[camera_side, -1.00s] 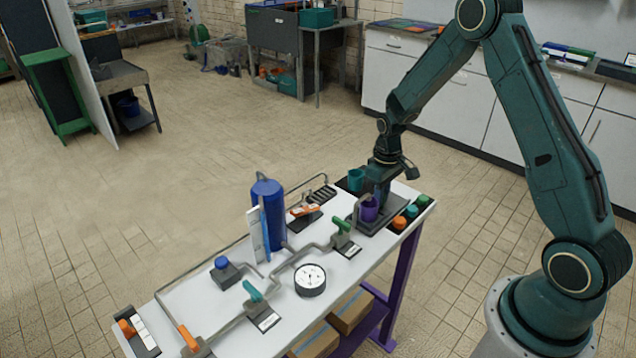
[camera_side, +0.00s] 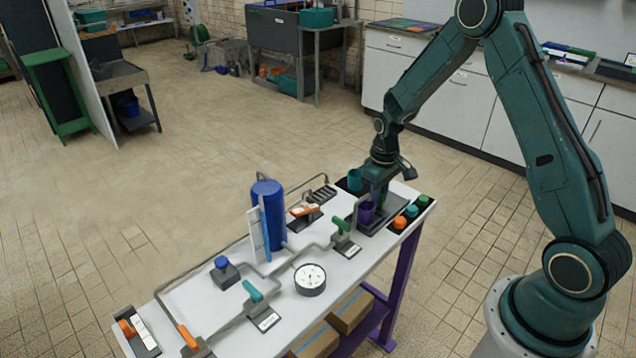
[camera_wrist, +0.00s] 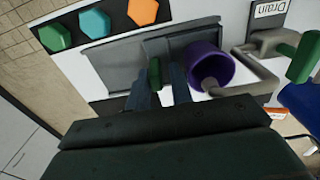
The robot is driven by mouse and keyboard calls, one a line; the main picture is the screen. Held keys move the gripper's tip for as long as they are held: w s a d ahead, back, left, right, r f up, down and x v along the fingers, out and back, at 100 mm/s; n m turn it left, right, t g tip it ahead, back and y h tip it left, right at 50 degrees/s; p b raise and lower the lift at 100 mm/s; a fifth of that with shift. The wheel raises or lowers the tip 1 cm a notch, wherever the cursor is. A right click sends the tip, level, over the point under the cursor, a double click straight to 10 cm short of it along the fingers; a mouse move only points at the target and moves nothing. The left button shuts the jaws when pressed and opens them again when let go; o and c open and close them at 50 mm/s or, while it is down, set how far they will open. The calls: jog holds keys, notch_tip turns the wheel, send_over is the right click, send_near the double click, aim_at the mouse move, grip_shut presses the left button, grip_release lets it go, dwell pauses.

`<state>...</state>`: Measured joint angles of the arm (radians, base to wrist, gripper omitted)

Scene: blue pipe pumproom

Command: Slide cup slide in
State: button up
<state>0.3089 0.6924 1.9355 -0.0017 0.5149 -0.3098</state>
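A purple cup (camera_side: 366,213) stands upright on a dark grey slide base (camera_side: 386,226) at the table's right end, near a grey pipe spout. In the wrist view the cup (camera_wrist: 224,68) is just right of my fingers, and the pipe runs across its front. My gripper (camera_side: 377,203) points down beside the cup, on its right in the side view. In the wrist view my gripper's fingers (camera_wrist: 161,80) stand on either side of a small green handle (camera_wrist: 154,74) and look closed on it. Their contact with it is partly hidden.
Orange, teal and green knobs (camera_side: 411,211) line the right table edge. A green valve handle (camera_side: 341,224), pipes, a blue cylinder (camera_side: 269,215) and a gauge (camera_side: 310,280) are to the left.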

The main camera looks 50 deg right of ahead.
aim_at(377, 211)
notch_tip(377, 211, up, 13)
jog(key=shift+r, duration=0.2)
dwell(0.5)
jog(key=s+a+r+t, duration=0.3)
jog(key=s+a+r, duration=0.6)
jog(key=s+r, duration=0.3)
jog(key=s+a+r+t, duration=0.1)
jog(key=s+a, duration=0.1)
jog(key=s, duration=0.4)
jog(key=s+a+r+t, duration=0.1)
jog(key=s+a, duration=0.1)
jog(key=s, duration=0.3)
jog(key=shift+s+r+t, duration=0.25)
jog(key=shift+s+t, duration=0.05)
jog(key=shift+s, duration=0.05)
jog(key=shift+a, duration=0.1)
dwell(0.6)
